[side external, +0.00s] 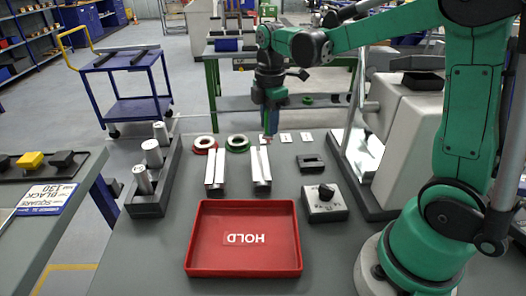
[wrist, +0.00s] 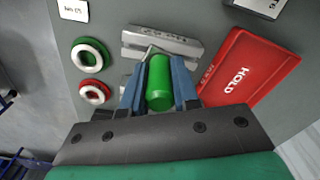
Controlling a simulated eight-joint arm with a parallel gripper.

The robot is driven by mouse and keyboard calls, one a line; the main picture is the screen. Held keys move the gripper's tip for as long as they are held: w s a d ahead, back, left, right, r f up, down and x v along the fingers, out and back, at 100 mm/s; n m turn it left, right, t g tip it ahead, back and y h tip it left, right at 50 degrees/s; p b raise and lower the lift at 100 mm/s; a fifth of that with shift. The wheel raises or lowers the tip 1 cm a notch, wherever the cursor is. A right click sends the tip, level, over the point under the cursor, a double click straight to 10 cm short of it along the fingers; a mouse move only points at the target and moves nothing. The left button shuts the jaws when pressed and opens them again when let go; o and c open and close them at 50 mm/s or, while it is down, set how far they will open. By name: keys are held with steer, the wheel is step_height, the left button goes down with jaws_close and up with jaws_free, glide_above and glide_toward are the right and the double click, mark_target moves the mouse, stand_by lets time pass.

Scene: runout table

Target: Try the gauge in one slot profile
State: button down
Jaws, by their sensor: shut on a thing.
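My gripper (side external: 270,122) is over the far side of the table, beyond the two slot profiles in the side view. In the wrist view, the blue fingers of my gripper (wrist: 160,90) are shut on the green handle of the gauge (wrist: 159,80). A thin pale tip seems to stick out near its far end. A grey slot profile (wrist: 160,42) lies just past the handle; I cannot tell whether the gauge touches it. In the side view, the left profile (side external: 215,170) and right profile (side external: 260,170) lie apart. Part of the other profile is hidden behind the fingers in the wrist view.
The red HOLD tray (side external: 243,258) is empty at the front. A red ring (side external: 203,143) and a green ring (side external: 237,142) lie behind the profiles. A rack of metal cylinders (side external: 150,205) stands left; a knob box (side external: 324,205) and a dark slotted block (side external: 311,163) are right.

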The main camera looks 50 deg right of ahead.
steer(key=a+n, duration=0.1)
steer(key=w+a+n, duration=0.1)
steer(key=n, duration=0.1)
steer(key=shift+f, duration=0.15)
glide_above(260, 166)
steer(key=shift+s+f, duration=0.1)
steer(key=shift+f, duration=2.1)
steer(key=shift+f, duration=0.9)
stand_by(0.7)
steer(key=shift+r, duration=2.55)
